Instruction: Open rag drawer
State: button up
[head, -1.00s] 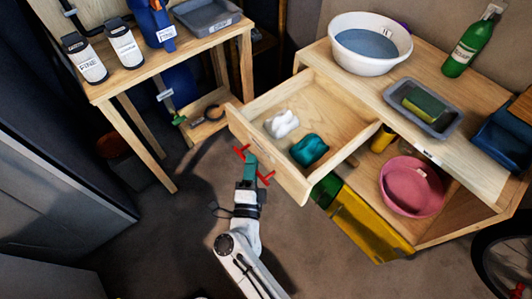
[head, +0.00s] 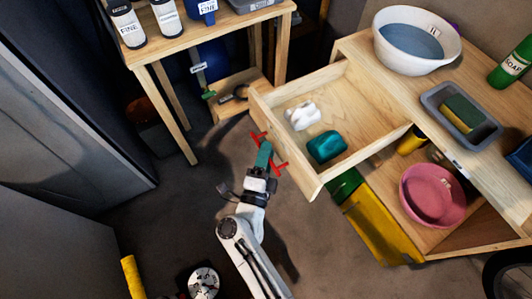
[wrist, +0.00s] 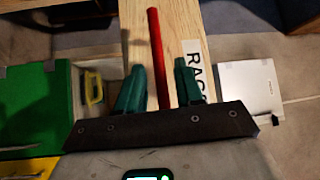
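The rag drawer (head: 294,168) is a pale wooden drawer pulled well out of the wooden cabinet. A white rag (head: 303,115) and a teal rag (head: 327,147) lie inside it. Its red bar handle (head: 281,168) is on the drawer front. My gripper (head: 264,150) is at the handle's middle. In the wrist view, the red bar (wrist: 158,60) runs between the two green fingers of my gripper (wrist: 160,78), with a narrow gap visible on each side. The fingers are open around it. The label (wrist: 193,68) beside the bar is partly hidden by a finger.
A basin (head: 412,40), a tray with a sponge (head: 463,112) and a green bottle (head: 512,62) stand on the cabinet top. A pink bowl (head: 432,195) is on the shelf below. A wooden table (head: 220,32) stands at upper left. Floor (head: 190,215) around my arm is mostly clear.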

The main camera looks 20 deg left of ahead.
jog(key=s+d+f, duration=0.1)
jog(key=s, duration=0.9)
jog(key=shift+s+d+f, duration=0.2)
jog(key=shift+s, duration=0.1)
dwell(0.4)
